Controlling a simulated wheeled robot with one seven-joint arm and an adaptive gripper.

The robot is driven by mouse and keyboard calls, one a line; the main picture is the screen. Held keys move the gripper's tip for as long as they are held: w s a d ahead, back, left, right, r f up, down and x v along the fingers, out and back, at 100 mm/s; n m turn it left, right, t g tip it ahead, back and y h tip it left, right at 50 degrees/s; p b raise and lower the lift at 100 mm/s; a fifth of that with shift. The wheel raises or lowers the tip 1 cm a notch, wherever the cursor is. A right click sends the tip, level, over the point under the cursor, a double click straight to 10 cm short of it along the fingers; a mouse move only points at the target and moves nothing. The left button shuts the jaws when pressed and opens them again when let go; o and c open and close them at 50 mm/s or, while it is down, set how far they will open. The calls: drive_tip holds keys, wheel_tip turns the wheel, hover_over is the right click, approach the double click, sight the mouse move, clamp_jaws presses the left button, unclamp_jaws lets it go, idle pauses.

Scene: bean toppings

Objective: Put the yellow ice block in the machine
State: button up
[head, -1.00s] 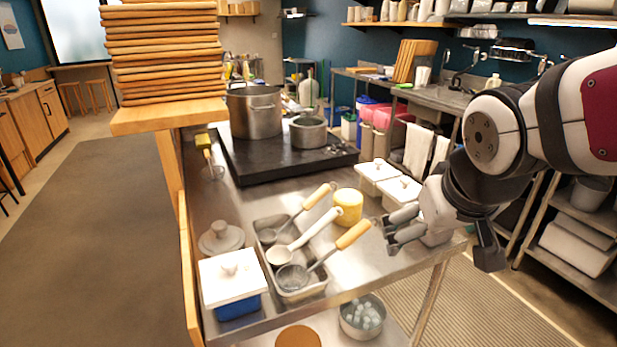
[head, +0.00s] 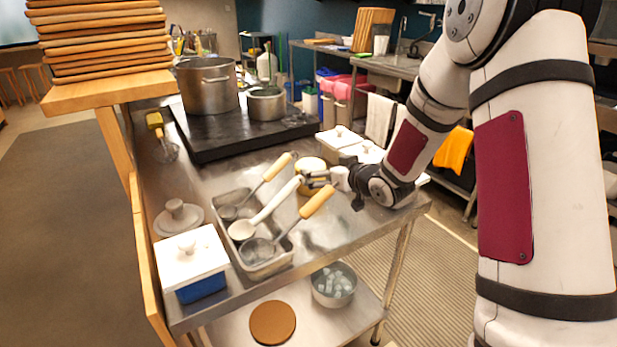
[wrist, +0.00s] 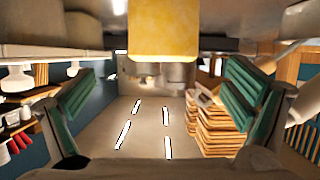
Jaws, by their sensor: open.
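The yellow ice block (head: 309,166), a short cylinder with a pale top, stands on the steel table right of the utensil tray. My gripper (head: 318,179) is at its near right side, level with it, and its fingers hide part of it. In the wrist view the block (wrist: 163,30) fills the top middle, between the lines of my open gripper's green-padded fingers (wrist: 165,105). The pads show no contact with the block. I cannot make out a machine in either view.
A metal tray (head: 230,205) with several ladles, handles leaning toward the block, is close on the left. White-lidded containers (head: 340,138) stand behind. A black stove top (head: 215,143) bears two pots. A bowl of ice cubes (head: 334,284) sits on the lower shelf.

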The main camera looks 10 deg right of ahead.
sight(314, 167)
drive_tip(key=shift+x, duration=1.55)
drive_tip(key=x, duration=0.4)
drive_tip(key=shift+w+a+f, duration=0.1)
drive_tip(key=shift+w+a, duration=0.25)
drive_tip(key=shift+c, duration=0.2)
drive_tip(key=c, duration=1.9)
